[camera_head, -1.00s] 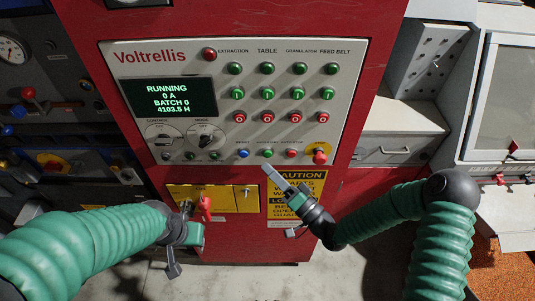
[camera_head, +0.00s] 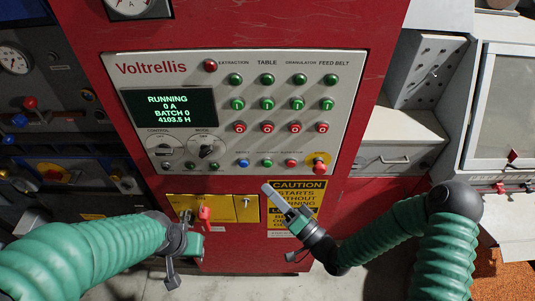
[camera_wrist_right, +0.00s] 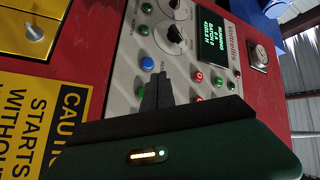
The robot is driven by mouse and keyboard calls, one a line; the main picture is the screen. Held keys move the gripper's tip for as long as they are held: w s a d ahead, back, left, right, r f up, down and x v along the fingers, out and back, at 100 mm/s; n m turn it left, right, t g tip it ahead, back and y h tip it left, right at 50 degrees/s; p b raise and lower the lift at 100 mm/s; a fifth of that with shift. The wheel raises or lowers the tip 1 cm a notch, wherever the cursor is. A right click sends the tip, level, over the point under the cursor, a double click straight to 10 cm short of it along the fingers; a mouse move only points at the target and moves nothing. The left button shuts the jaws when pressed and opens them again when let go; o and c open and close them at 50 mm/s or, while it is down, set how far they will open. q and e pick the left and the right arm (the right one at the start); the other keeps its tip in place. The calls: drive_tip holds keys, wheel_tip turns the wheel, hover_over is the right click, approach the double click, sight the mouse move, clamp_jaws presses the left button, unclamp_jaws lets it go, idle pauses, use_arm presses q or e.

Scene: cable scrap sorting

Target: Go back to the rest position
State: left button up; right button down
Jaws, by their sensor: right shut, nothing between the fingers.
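My right gripper (camera_head: 268,188) is shut and empty in front of the red cabinet, beside the yellow caution label and below the panel's lower row of buttons. In the right wrist view its closed fingers (camera_wrist_right: 154,92) show against the grey control panel (camera_wrist_right: 185,60), close to a green and a blue button. My left gripper (camera_head: 174,270) hangs at the lower left below the yellow switch plate; its fingers are too small and dark to judge. The control panel (camera_head: 235,122) shows a lit display (camera_head: 170,107) reading RUNNING, 0 A, BATCH 0.
A red emergency button (camera_head: 319,166) sits at the panel's lower right. A red lockout piece (camera_head: 204,213) hangs on the yellow plate (camera_head: 245,207).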

wheel_tip(320, 180, down, 9)
drive_tip(key=n+g+h+b, duration=0.3)
drive_tip(key=g, duration=0.1)
drive_tip(key=s+d+f+n+g+h+b, duration=0.1)
drive_tip(key=d+f+n+g+h+b, duration=0.2)
drive_tip(key=d+f+h, duration=0.55)
drive_tip(key=s+d+r+m+g+h+b, duration=0.1)
drive_tip(key=s+d+m+g+h+b, duration=0.2)
drive_tip(key=s+d, duration=0.7)
drive_tip(key=s+g+b, duration=0.2)
drive_tip(key=s, duration=0.1)
drive_tip(key=shift+s+d+r, duration=0.2)
drive_tip(key=shift+s+r, duration=0.15)
drive_tip(key=shift+s+a+r, duration=0.1)
drive_tip(key=shift+a, duration=0.05)
idle(4.5)
